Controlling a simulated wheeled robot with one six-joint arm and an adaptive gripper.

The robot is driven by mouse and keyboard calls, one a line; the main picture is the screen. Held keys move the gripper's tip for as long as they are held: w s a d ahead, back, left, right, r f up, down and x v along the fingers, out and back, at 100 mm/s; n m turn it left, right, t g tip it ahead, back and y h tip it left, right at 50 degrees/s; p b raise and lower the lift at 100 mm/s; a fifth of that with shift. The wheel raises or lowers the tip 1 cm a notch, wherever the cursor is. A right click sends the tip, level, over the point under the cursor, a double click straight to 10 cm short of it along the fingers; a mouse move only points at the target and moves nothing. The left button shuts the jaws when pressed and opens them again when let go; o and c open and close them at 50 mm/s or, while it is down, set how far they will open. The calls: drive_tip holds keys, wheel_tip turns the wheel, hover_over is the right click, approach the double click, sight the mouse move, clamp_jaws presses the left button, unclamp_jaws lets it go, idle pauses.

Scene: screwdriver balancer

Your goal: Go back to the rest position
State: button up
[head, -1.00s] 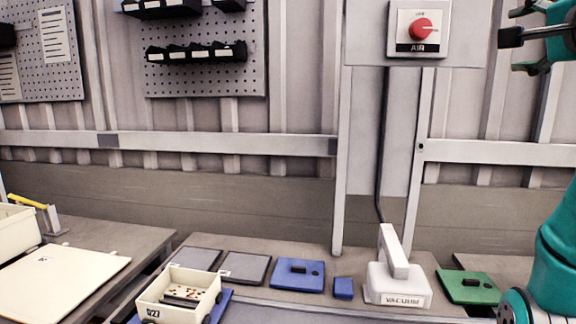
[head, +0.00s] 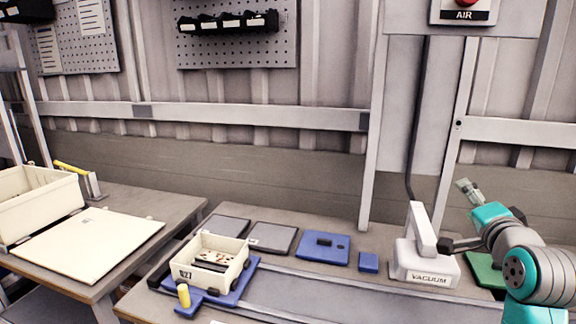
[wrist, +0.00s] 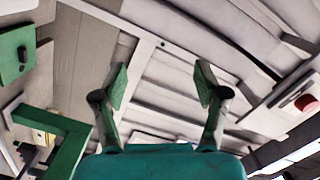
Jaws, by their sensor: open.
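In the wrist view my gripper (wrist: 161,82) is open. Its two green-padded fingers stand well apart, with nothing between them and only the wall panels behind. In the head view my teal and grey arm is at the lower right, folded in front of the right end of the bench and close to the white vacuum unit (head: 428,268). The fingers are too small there to read clearly.
A cream bin (head: 213,262) sits on a blue base on the bench. A blue plate (head: 322,249) lies behind. A green plate (head: 482,268) is partly hidden by my arm. The AIR switch panel (head: 463,14) hangs on the wall. The long bench front is clear.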

drive_tip(key=s+a+f+n, duration=0.1)
drive_tip(key=s+a+f, duration=0.2)
drive_tip(key=f, duration=0.7)
drive_tip(key=s+a+f+n, duration=0.2)
drive_tip(key=s+a+f, duration=0.1)
drive_tip(key=f, duration=0.7)
drive_tip(key=s+a+f+n+g+y, duration=0.1)
drive_tip(key=s+a+f+n, duration=0.35)
drive_tip(key=s+f, duration=0.8)
drive_tip(key=s+a+f+n+y, duration=0.1)
drive_tip(key=s+a+f, duration=0.2)
drive_tip(key=s, duration=0.5)
drive_tip(key=s+a+f+n, duration=0.1)
drive_tip(key=s+a+f, duration=0.25)
drive_tip(key=s, duration=0.35)
drive_tip(key=s+a+r+n, duration=0.1)
drive_tip(key=s+n, duration=0.1)
drive_tip(key=s, duration=0.7)
drive_tip(key=s+a+r+n+g+y, duration=0.1)
drive_tip(key=s+r+n, duration=0.1)
drive_tip(key=s, duration=0.7)
drive_tip(key=shift+a+n, duration=0.35)
drive_tip(key=shift+n, duration=0.1)
